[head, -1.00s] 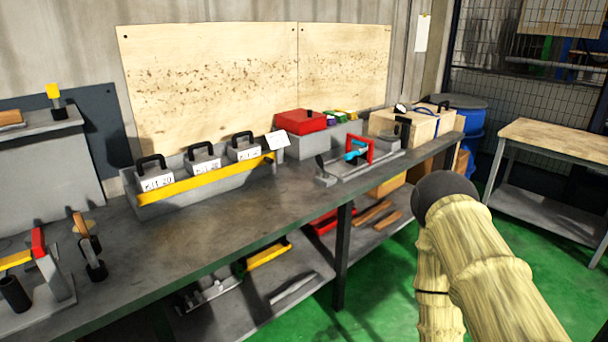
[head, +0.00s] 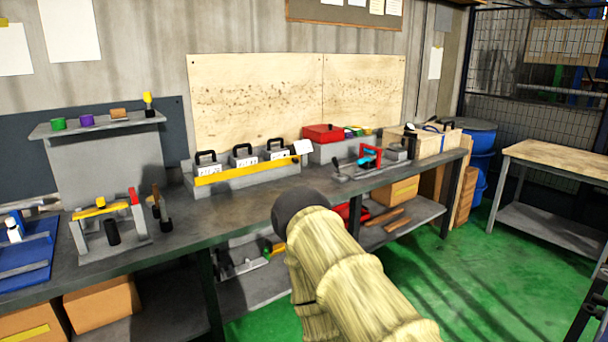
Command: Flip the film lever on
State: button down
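No part is clearly marked as the film lever, and I cannot tell which one it is. A small dark lever (head: 338,165) stands at the left end of a grey fixture (head: 385,171) with a red frame and a blue part. Another upright lever with a brown handle (head: 156,193) stands at the left, beside a fixture with a yellow bar and a red block (head: 134,196). My arm, in pale ribbed covers with a dark round joint, rises in front of the bench. My gripper is not visible.
The long grey workbench (head: 240,219) holds a tray (head: 250,180) of black-handled blocks, a red box (head: 323,133) and a blue tray (head: 22,262). Boxes lie on its lower shelf. A wood-topped table (head: 560,160) and blue drums (head: 481,150) stand right. Green floor (head: 430,270) is clear.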

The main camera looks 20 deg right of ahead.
aim_at(334, 161)
jog(key=u, duration=0.1)
jog(key=i, duration=1.55)
jog(key=z, duration=0.45)
